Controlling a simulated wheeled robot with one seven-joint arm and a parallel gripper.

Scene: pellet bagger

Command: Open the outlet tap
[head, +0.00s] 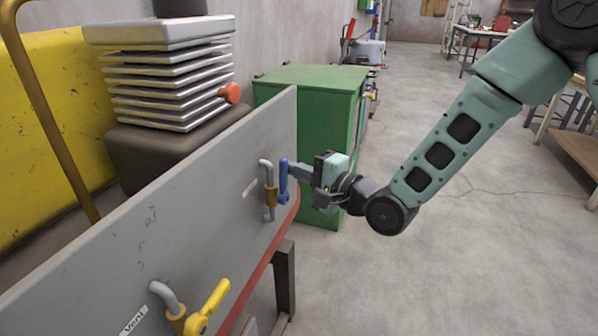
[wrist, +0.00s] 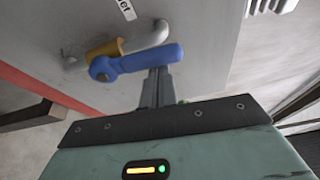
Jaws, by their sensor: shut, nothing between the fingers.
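The outlet tap is a brass valve (head: 270,196) on a bent grey pipe, with a blue lever handle (head: 284,182) that stands upright along the pipe. It is mounted on the grey panel (head: 215,205). In the wrist view the blue handle (wrist: 145,60) and brass body (wrist: 104,49) show, with a partly cut-off label (wrist: 125,8) above them. My gripper (head: 292,169) is shut and empty. Its fingertips (wrist: 158,75) are right at the free end of the blue handle; I cannot tell whether they touch it.
A second tap with a yellow handle (head: 214,300), labelled "Vent", sits nearer on the same panel. A green cabinet (head: 310,95) stands behind the blue tap. A finned unit with an orange knob (head: 230,93) is behind the panel. The floor (head: 430,270) on the right is clear.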

